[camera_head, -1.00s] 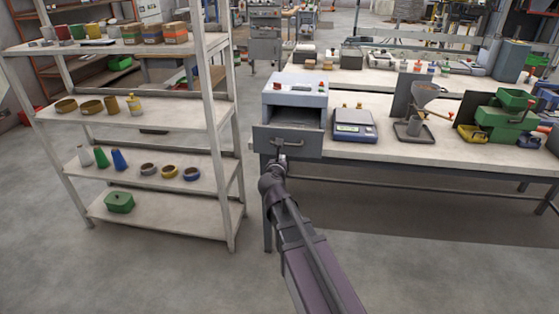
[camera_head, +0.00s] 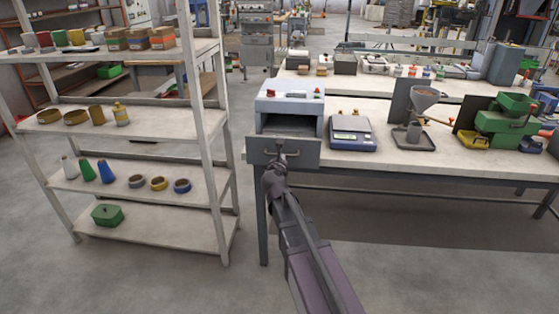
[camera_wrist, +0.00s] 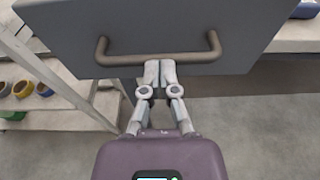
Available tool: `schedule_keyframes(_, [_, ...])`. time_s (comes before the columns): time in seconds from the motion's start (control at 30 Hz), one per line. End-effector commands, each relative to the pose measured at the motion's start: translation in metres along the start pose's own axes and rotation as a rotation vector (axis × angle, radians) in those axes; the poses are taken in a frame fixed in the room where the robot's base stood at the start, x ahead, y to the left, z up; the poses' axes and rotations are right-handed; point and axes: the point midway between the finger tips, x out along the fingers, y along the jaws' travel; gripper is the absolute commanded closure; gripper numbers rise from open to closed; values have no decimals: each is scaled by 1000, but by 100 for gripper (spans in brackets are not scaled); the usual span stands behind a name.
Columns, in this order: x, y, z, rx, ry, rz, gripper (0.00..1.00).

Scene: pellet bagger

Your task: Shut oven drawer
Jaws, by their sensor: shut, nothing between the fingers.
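The oven (camera_head: 290,104) is a light grey box with a dark opening, at the left end of the workbench. Its drawer stands out from the body, with a grey front (camera_head: 306,154) and a bar handle. In the wrist view the drawer front (camera_wrist: 160,25) fills the top, and the brown handle (camera_wrist: 130,60) runs across it. My gripper (camera_wrist: 160,66) is shut and empty, with its fingertips at the middle of the handle bar. Whether they touch it I cannot tell. In the head view my gripper (camera_head: 282,160) is in front of the drawer front.
A digital scale (camera_head: 352,133) stands right of the oven on the workbench (camera_head: 400,158). A funnel stand (camera_head: 418,125) and green equipment (camera_head: 508,122) are farther right. A white shelf rack (camera_head: 140,130) with several small items stands close on the left. Bare floor lies in front.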

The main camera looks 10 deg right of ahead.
Motion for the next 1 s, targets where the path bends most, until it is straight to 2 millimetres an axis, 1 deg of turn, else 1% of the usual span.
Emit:
schedule_keyframes(0.17, [0, 0, 0, 0, 0, 0, 100])
schedule_keyframes(0.2, [-2, 5, 0, -1, 0, 7, 100])
schedule_keyframes(0.37, [2, 3, 0, -1, 0, 4, 100])
schedule_keyframes(0.47, [8, 3, 2, 0, 0, 3, 100])
schedule_keyframes(0.57, [18, 4, 4, 0, 0, 3, 100])
schedule_keyframes(0.67, [34, 5, 7, 0, 0, 4, 100])
schedule_keyframes(0.77, [54, 5, 11, 0, 0, 3, 100])
schedule_keyframes(1.0, [113, 6, 23, 0, 0, 4, 100])
